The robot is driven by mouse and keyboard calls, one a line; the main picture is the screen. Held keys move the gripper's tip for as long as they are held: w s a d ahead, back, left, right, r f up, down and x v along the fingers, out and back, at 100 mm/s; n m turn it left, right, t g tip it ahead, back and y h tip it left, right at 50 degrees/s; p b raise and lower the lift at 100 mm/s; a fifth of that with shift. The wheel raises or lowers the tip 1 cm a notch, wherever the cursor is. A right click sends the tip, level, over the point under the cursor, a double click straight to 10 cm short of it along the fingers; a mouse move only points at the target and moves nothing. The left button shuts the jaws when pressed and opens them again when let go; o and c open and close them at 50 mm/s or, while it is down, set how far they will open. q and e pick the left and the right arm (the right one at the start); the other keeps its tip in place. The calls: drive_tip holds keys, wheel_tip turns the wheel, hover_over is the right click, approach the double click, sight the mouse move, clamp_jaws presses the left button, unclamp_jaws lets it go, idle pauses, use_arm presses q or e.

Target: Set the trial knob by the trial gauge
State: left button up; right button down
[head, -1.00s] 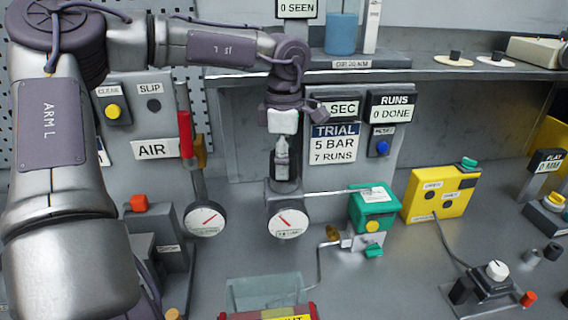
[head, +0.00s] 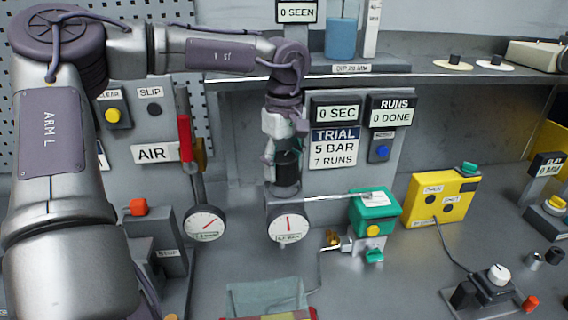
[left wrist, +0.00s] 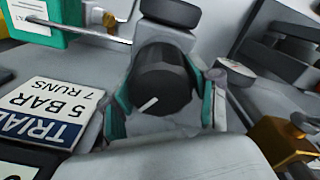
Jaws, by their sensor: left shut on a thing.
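The trial knob is a black ribbed cylinder with a white pointer line, large in the left wrist view (left wrist: 163,82). In the head view its dark body (head: 287,162) sits above a round white gauge (head: 289,227) whose red needle points about straight up. My left gripper (head: 283,148) comes down from above and is shut on the knob, one finger on each side. The TRIAL card (head: 335,147) reads 5 BAR, 7 RUNS. My right gripper is not in view.
A second gauge (head: 205,222) stands left, below the AIR label (head: 155,152). A green box (head: 375,212) and a yellow box (head: 440,197) stand to the right. The timer (head: 336,113) reads 0 SEC and the runs counter (head: 391,118) reads 0 DONE. A shelf runs above.

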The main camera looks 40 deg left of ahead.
sight(284, 156)
use_arm(q)
drive_tip(key=shift+r+m, duration=0.1)
drive_tip(key=shift+m, duration=0.2)
drive_tip(key=o, duration=1.2)
drive_tip(key=shift+c, duration=0.2)
wheel_tip(284, 156, up, 12)
idle(0.4)
